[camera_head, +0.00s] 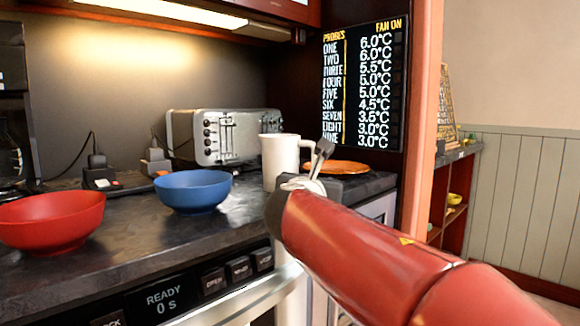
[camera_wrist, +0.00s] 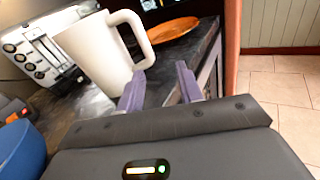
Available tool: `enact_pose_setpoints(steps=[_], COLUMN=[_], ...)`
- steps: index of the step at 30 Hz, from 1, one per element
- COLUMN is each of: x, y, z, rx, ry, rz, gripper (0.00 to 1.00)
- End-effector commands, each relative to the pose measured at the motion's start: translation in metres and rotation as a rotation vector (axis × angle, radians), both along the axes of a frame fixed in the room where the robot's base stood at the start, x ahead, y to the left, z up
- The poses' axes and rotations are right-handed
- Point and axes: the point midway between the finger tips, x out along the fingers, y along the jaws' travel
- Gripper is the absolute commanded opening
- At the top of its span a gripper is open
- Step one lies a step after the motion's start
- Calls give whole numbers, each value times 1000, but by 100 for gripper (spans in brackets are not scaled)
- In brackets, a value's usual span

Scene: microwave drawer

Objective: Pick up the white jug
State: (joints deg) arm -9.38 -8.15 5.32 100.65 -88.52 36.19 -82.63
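The white jug (camera_head: 279,161) stands upright on the dark counter, with its handle on the right side in the head view. It also shows in the wrist view (camera_wrist: 97,58), up and to the left of the fingers, its handle pointing toward them. My gripper (camera_head: 321,157) is close to the right of the jug, near the handle. In the wrist view my gripper (camera_wrist: 161,88) has its two fingers apart with nothing between them. The left finger is near the lower end of the handle; I cannot tell whether they touch.
A blue bowl (camera_head: 193,190) and a red bowl (camera_head: 52,220) stand left of the jug. A silver toaster (camera_head: 222,136) is behind it. An orange plate (camera_head: 335,167) lies behind and to the right. The counter (camera_head: 150,235) ends at the microwave drawer front (camera_head: 165,298).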

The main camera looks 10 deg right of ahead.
Motion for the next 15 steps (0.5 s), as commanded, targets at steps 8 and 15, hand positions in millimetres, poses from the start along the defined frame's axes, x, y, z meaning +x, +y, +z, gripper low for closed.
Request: enact_pose_setpoints(steps=[8, 15], x=[28, 57], y=[4, -5], z=[10, 4], rx=[-126, -123], ry=[1, 2], rz=[26, 24], gripper=[36, 36])
